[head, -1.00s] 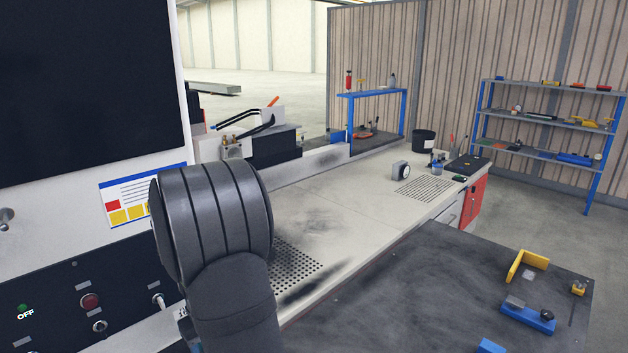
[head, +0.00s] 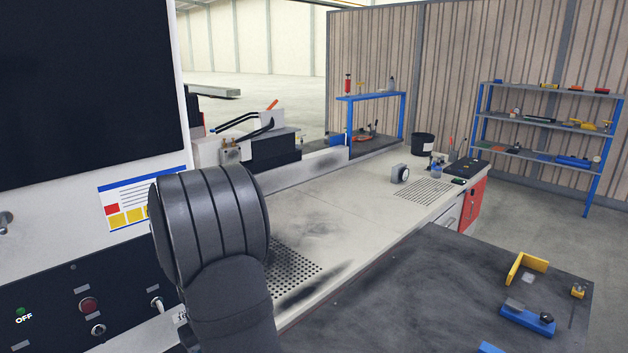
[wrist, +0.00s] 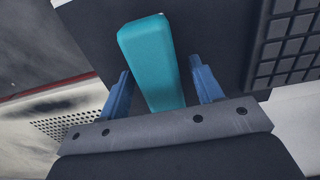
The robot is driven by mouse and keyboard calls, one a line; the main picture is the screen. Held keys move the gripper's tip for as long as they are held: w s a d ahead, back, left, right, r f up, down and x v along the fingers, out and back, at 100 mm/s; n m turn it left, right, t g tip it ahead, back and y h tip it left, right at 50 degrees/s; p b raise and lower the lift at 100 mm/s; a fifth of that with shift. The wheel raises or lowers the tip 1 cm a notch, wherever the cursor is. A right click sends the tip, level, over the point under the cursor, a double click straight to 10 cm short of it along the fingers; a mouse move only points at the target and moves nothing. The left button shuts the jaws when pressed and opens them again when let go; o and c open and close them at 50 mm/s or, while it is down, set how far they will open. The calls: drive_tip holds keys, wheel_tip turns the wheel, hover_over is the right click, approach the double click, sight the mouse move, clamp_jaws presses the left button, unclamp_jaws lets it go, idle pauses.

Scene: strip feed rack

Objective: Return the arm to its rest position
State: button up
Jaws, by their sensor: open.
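My gripper (wrist: 160,72) shows in the wrist view with its two blue fingers apart. A teal bar (wrist: 150,50) shows between the fingers, with a visible gap on each side of it near the fingertips. Its lower end runs down towards the gripper's grey front plate; I cannot tell whether it touches the plate. A dark panel lies behind the bar. In the head view my dark arm stands bent in front of the machine's control panel (head: 55,300), and the gripper is hidden.
A pale bench (head: 330,205) with perforated patches runs to the back right. A dark table (head: 420,290) at the lower right carries a yellow angle bracket (head: 527,262) and a blue fixture (head: 527,319). A blue shelf rack (head: 545,122) stands behind. A black screen fills the upper left.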

wheel_tip(320, 180, up, 13)
wheel_tip(320, 180, down, 13)
wheel_tip(320, 180, up, 5)
drive_tip(key=shift+w+f, duration=0.1)
drive_tip(key=shift+f, duration=0.1)
drive_tip(key=d+r, duration=0.7)
drive_tip(key=d, duration=0.5)
drive_tip(key=w+d+f+m, duration=0.2)
drive_tip(key=d+f+m, duration=0.1)
drive_tip(key=f, duration=0.4)
drive_tip(key=w+d+f+m, duration=0.3)
drive_tip(key=d+f, duration=0.2)
drive_tip(key=f, duration=0.2)
drive_tip(key=w+d+f+m, duration=0.2)
drive_tip(key=d+f+m, duration=0.1)
drive_tip(key=f, duration=0.4)
drive_tip(key=shift+w+d+f, duration=0.15)
drive_tip(key=shift+w+d, duration=0.05)
drive_tip(key=shift+d, duration=0.2)
drive_tip(key=shift+w+d+f, duration=0.15)
drive_tip(key=shift+d, duration=0.25)
drive_tip(key=w+a+r+n, duration=0.1)
drive_tip(key=a+r, duration=0.7)
drive_tip(key=r, duration=0.1)
drive_tip(key=shift+w+r+n, duration=0.25)
drive_tip(key=shift+r+n, duration=0.05)
drive_tip(key=shift+r, duration=0.1)
